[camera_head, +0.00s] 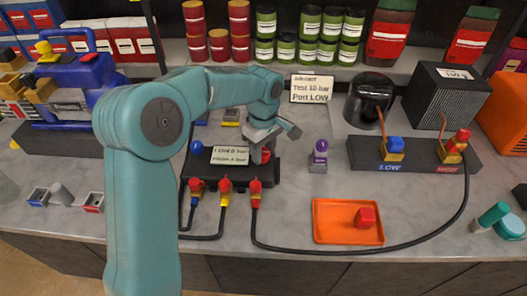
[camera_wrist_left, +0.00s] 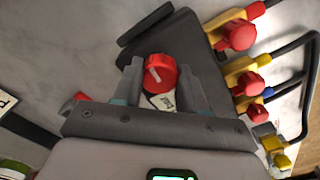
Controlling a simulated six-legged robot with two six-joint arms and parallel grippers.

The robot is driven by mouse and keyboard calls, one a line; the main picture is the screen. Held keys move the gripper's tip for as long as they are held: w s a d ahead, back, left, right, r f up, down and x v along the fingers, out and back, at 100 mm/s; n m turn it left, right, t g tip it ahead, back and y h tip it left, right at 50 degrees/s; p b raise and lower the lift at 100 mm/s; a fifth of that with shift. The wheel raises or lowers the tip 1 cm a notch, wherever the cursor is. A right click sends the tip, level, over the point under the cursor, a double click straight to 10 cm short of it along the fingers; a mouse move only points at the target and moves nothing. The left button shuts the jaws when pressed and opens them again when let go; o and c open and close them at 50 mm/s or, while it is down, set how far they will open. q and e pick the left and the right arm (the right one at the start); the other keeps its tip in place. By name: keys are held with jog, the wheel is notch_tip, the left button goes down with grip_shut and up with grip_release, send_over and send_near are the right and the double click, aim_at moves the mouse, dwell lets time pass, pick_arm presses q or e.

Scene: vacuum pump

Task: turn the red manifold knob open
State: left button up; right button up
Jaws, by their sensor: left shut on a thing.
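The red manifold knob (camera_wrist_left: 161,71) has a white pointer line and sits between the two fingers of my left gripper (camera_wrist_left: 160,84) in the left wrist view. The fingers touch its sides and are shut on it. In the head view my left gripper (camera_head: 271,134) is over the right end of the dark manifold (camera_head: 229,178). The knob (camera_head: 265,156) shows only partly there, below the gripper. My right gripper is not in view.
Red and yellow hose fittings (camera_head: 225,186) line the manifold's front, with black hoses running from them across the counter. A purple-topped device (camera_head: 319,155) stands to the right. An orange tray (camera_head: 327,232) lies at the front, and a dark gauge bar (camera_head: 362,160) stands at the right.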

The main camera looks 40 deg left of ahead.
pick_arm(q)
jog(key=shift+s+n, duration=0.15)
jog(key=shift+n, duration=0.45)
jog(key=o, duration=1.1)
jog(key=shift+a, duration=0.1)
jog(key=shift+c, duration=0.2)
jog(key=shift+r, duration=0.3)
notch_tip(320, 180, up, 16)
jog(key=p, duration=0.1)
jog(key=shift+f+p, duration=0.15)
jog(key=shift+p, duration=0.15)
